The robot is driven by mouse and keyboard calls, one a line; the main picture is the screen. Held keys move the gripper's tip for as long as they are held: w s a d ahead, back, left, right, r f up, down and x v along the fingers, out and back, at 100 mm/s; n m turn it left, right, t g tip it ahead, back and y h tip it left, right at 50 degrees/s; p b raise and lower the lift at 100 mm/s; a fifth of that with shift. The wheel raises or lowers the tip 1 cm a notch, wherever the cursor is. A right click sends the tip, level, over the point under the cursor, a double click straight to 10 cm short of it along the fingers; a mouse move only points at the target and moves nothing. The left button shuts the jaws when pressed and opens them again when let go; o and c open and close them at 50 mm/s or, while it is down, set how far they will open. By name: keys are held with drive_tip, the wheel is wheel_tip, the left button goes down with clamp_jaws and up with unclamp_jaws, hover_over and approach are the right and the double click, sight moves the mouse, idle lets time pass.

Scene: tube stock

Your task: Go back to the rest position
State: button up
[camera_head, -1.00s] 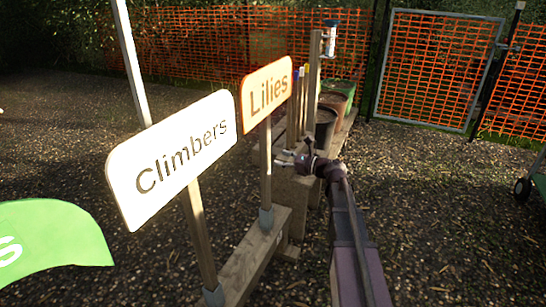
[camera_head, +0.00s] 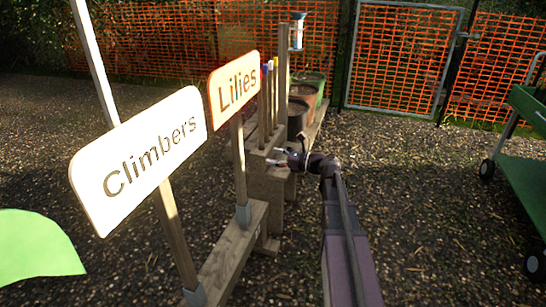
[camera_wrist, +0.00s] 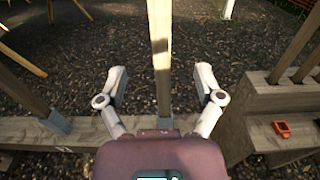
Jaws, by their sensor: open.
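My gripper (camera_head: 279,158) is at the end of my arm, beside the wooden stand in the middle of the head view. In the wrist view my gripper (camera_wrist: 161,88) is open, its two fingers spread wide. A wooden post (camera_wrist: 160,45) shows between and beyond the fingers, and I see nothing held. The white "Climbers" sign (camera_head: 140,160) and the orange-edged "Lilies" sign (camera_head: 234,85) stand on posts to the left of my arm.
A wooden beam (camera_head: 228,252) carries the sign posts. Pots (camera_head: 298,117) stand behind my gripper. A green cart (camera_head: 525,160) is at the right, and an orange mesh fence with a gate (camera_head: 402,55) closes the back. Gravel right of my arm is clear.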

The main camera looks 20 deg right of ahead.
idle(0.6)
drive_tip(key=w+d+r+m+t+h+p, duration=0.1)
drive_tip(key=w+d+r+m+t+h, duration=0.15)
drive_tip(key=m+t+h, duration=0.6)
drive_tip(key=w+d+r+m+t+h+p, duration=0.1)
drive_tip(key=w+d+r+m+h, duration=0.15)
drive_tip(key=m+h, duration=0.75)
drive_tip(key=s+f+m+g+h+p, duration=0.1)
drive_tip(key=s+f+m+g, duration=0.45)
drive_tip(key=m, duration=0.55)
drive_tip(key=s+f+m+g+p, duration=0.1)
drive_tip(key=s+f+m+g, duration=0.4)
drive_tip(key=m, duration=0.6)
drive_tip(key=s+a+f+m+g+y+p, duration=0.1)
drive_tip(key=s+a+f+m+g+y, duration=0.15)
drive_tip(key=s+a+f+g, duration=0.35)
drive_tip(key=s+a+f+m+g+y+p, duration=0.1)
drive_tip(key=s+a+m+g+y, duration=0.2)
drive_tip(key=s+a, duration=0.55)
wheel_tip(320, 180, up, 38)
drive_tip(key=s+p, duration=0.2)
drive_tip(key=p, duration=3.5)
drive_tip(key=shift+d+f+m+g+h+p, duration=0.15)
drive_tip(key=shift+d+m+g+h+p, duration=0.2)
drive_tip(key=shift+d+m, duration=0.1)
